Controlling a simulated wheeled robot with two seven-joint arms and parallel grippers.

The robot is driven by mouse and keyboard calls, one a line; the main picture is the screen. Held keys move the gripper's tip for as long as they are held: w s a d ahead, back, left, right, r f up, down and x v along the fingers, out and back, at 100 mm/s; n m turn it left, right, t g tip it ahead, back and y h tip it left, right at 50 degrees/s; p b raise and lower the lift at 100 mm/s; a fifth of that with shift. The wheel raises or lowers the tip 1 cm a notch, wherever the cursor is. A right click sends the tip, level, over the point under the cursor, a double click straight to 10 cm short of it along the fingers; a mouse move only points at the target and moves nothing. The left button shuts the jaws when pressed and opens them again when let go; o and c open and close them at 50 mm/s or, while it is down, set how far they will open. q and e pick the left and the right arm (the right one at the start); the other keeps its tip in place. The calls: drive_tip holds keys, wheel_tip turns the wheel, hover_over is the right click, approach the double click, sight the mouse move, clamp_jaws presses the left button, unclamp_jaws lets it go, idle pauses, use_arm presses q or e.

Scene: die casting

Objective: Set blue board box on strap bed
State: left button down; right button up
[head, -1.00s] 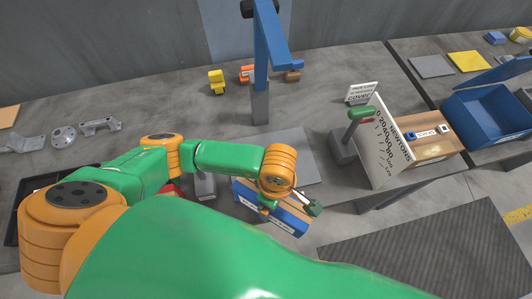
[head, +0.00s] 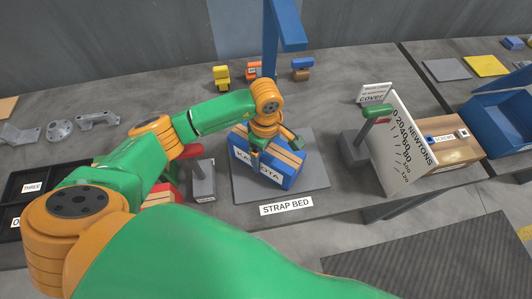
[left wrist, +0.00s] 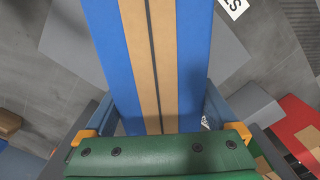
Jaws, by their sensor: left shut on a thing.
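The blue board box (head: 285,178) has tan strips along its top and a white label on its side, partly hidden by my gripper. My left gripper (head: 275,150) is shut on the box from above. In the left wrist view, the box (left wrist: 112,45) runs between the fingers and out past the top edge. The strap bed (head: 313,178) is a flat grey plate with a "STRAP BED" label at its front edge. The box is over the plate's middle and left part; I cannot tell whether it touches. My right gripper is not in view.
A blue post (head: 270,50) stands behind the bed. A grey stand with a green and red handle (head: 376,111) and a white newton scale board (head: 400,150) are on the right. A grey block (head: 203,180) stands close to the bed's left side. Small coloured blocks (head: 221,75) sit behind.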

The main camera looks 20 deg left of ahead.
use_arm(q)
unclamp_jaws()
drive_tip(key=shift+r, duration=0.25)
wheel_tip(320, 180, up, 6)
drive_tip(key=shift+r+b, duration=0.1)
drive_tip(key=shift+b, duration=0.65)
drive_tip(key=shift+r, duration=0.5)
